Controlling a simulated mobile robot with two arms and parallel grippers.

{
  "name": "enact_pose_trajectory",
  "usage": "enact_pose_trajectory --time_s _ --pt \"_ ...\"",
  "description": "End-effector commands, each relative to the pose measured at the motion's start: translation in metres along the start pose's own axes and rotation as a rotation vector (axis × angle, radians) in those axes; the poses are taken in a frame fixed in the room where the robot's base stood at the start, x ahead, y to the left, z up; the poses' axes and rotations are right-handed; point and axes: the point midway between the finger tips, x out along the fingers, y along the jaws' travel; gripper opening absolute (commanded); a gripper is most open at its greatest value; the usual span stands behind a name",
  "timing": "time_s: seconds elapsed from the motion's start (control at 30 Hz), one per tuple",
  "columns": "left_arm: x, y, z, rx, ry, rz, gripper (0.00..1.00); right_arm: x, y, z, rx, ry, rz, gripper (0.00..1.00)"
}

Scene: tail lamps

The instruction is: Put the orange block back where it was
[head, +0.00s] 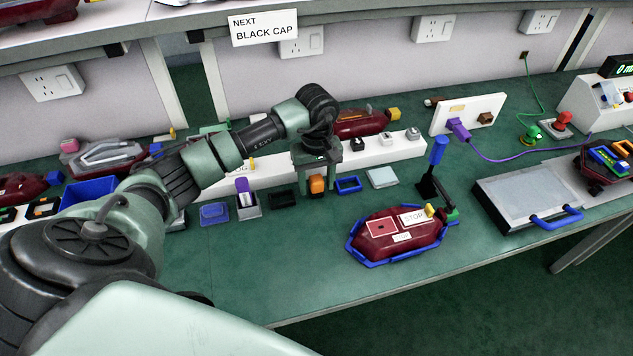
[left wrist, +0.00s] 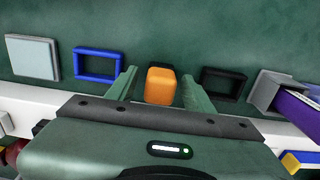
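The orange block (head: 316,185) is at the middle of the green bench, in front of the long white rack. It also shows in the left wrist view (left wrist: 160,86), between the two green fingers of my left gripper (left wrist: 160,80). A narrow gap shows on each side of the block, so the fingers look open around it. In the head view my left gripper (head: 316,178) points down over the block. I cannot tell what lies under the block. My right gripper is not in view.
A black frame (head: 282,199) and a grey holder (head: 247,206) with a purple piece lie left of the block. A blue frame (head: 348,184) and a pale tile (head: 382,178) lie right. A dark red lamp (head: 398,234) sits nearer the front edge. Bench front-left is clear.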

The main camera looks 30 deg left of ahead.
Motion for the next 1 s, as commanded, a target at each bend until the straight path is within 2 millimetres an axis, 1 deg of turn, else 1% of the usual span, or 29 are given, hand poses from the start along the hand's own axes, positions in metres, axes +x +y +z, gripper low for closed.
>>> enact_pose_trajectory --time_s 0.1,0.17,0.27,0.5,0.63,0.8,1.0 --pt "-0.007 0.000 0.000 0.000 0.000 0.001 0.52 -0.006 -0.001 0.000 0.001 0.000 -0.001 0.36" --pt "-0.013 0.001 -0.001 0.001 0.003 0.004 0.52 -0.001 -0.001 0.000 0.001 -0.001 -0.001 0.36" --pt "-0.031 0.001 -0.002 0.001 0.006 0.004 0.52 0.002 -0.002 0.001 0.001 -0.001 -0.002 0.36" --pt "-0.084 0.001 -0.001 0.001 0.004 0.004 0.52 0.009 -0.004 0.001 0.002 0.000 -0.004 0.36" --pt "-0.106 0.000 -0.001 0.000 0.003 0.002 0.52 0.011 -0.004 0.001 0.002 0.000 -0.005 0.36" --pt "-0.121 0.000 0.000 0.000 0.001 0.001 0.52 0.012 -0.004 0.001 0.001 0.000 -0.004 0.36" --pt "-0.124 0.000 0.000 0.000 -0.001 -0.001 0.52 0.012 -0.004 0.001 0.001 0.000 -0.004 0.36"
